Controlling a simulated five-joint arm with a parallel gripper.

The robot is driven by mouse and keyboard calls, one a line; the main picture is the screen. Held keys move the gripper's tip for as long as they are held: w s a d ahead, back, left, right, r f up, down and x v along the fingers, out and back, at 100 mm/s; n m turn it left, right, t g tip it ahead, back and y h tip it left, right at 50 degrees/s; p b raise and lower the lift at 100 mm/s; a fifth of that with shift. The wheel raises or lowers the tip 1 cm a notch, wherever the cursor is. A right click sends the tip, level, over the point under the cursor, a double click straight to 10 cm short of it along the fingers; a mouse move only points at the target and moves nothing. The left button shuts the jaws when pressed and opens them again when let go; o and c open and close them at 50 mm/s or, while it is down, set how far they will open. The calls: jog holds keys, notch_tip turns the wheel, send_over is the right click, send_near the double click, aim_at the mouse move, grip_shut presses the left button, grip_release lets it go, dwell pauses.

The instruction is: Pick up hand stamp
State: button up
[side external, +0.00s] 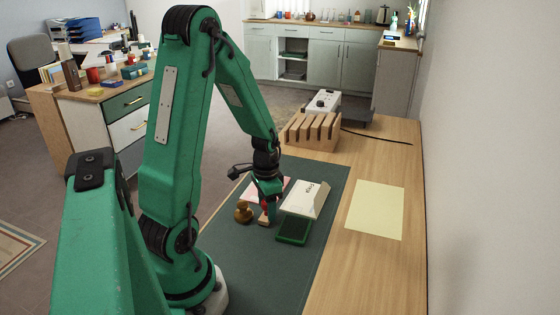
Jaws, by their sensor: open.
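My gripper (268,200) points down over the green mat and is open. Directly below it, at its fingertips, is a small upright stamp with a reddish handle (265,216), which looks like the hand stamp. The fingers partly cover it, and I cannot tell whether they touch it. A second small brown, rounded object (243,212) stands just left of it and is apart from the gripper; it is too small to identify surely.
A green ink pad (292,230) and a white sloped block (305,199) lie right of the gripper. Pink paper (283,184) lies behind. A wooden slotted rack (312,131) stands at the back. Yellow paper (375,210) lies right. The front of the green mat (270,275) is clear.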

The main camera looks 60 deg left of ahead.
dwell(0.4)
jog(key=c, duration=1.1)
jog(key=shift+r, duration=0.15)
jog(key=shift+r, duration=0.85)
jog(key=shift+d+r, duration=0.2)
jog(key=shift+r, duration=0.45)
jog(key=shift+d+r, duration=0.2)
jog(key=shift+r, duration=0.4)
jog(key=d+r, duration=0.2)
jog(key=d, duration=0.1)
jog(key=d+r, duration=0.2)
jog(key=d, duration=0.2)
jog(key=d+r, duration=0.2)
jog(key=d, duration=0.2)
jog(key=shift+w+r, duration=0.25)
jog(key=shift+w, duration=0.1)
jog(key=shift+o, duration=0.7)
